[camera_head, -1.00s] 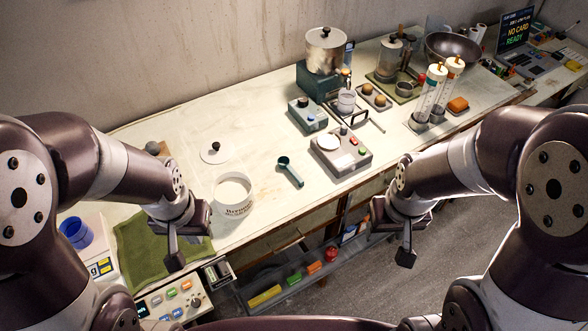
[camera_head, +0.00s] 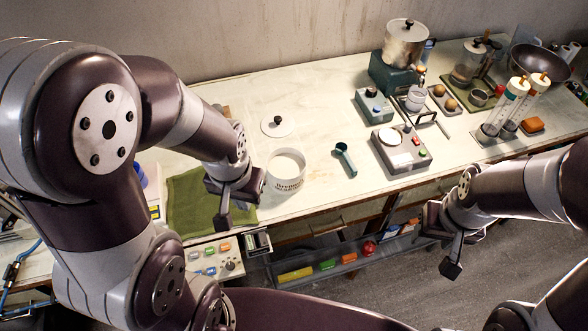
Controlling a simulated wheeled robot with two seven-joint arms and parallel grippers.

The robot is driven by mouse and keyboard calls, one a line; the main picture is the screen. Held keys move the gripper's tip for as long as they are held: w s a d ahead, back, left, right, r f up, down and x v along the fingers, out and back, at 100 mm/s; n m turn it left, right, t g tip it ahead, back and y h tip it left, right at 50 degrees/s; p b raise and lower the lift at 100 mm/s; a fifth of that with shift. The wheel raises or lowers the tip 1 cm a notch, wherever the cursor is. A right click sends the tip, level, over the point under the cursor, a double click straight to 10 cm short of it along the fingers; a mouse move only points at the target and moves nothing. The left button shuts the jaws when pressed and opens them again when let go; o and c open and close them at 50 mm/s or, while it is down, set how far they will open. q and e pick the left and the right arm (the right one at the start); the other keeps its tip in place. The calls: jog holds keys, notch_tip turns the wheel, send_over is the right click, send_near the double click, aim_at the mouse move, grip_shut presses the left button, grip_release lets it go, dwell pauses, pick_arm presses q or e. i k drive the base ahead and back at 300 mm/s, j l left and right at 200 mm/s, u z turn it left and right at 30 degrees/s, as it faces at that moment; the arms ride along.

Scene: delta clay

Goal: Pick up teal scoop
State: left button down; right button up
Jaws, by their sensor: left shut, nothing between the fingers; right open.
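The teal scoop (camera_head: 346,159) lies flat on the pale worktop, between a white tub and a small scale. Its round bowl is at the back and its handle points toward the front edge. My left gripper (camera_head: 223,221) is shut and empty, over the green cloth's right side, left of the tub and apart from the scoop. My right gripper (camera_head: 452,268) is open and empty, in front of the worktop over the floor side, right of and nearer than the scoop. Neither gripper touches the scoop.
The white tub (camera_head: 287,178) stands left of the scoop, its lid (camera_head: 278,126) behind it. The scale (camera_head: 401,149) with a white pan is to the right. A green cloth (camera_head: 190,205) lies at left. An open shelf (camera_head: 330,262) with coloured items is below the worktop.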

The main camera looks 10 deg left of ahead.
aim_at(341, 148)
jog(key=u, duration=1.85)
jog(key=l+z, duration=0.1)
jog(key=z, duration=1.75)
jog(key=i+l+u, duration=0.15)
jog(key=u, duration=0.15)
jog(key=i+l+u, duration=0.1)
jog(key=l+u, duration=0.15)
jog(key=l, duration=0.15)
jog(key=i+l+u, duration=0.1)
jog(key=l+u, duration=0.2)
jog(key=i+l+u, duration=0.1)
jog(key=l+u, duration=0.15)
jog(key=l, duration=0.15)
jog(key=u, duration=0.95)
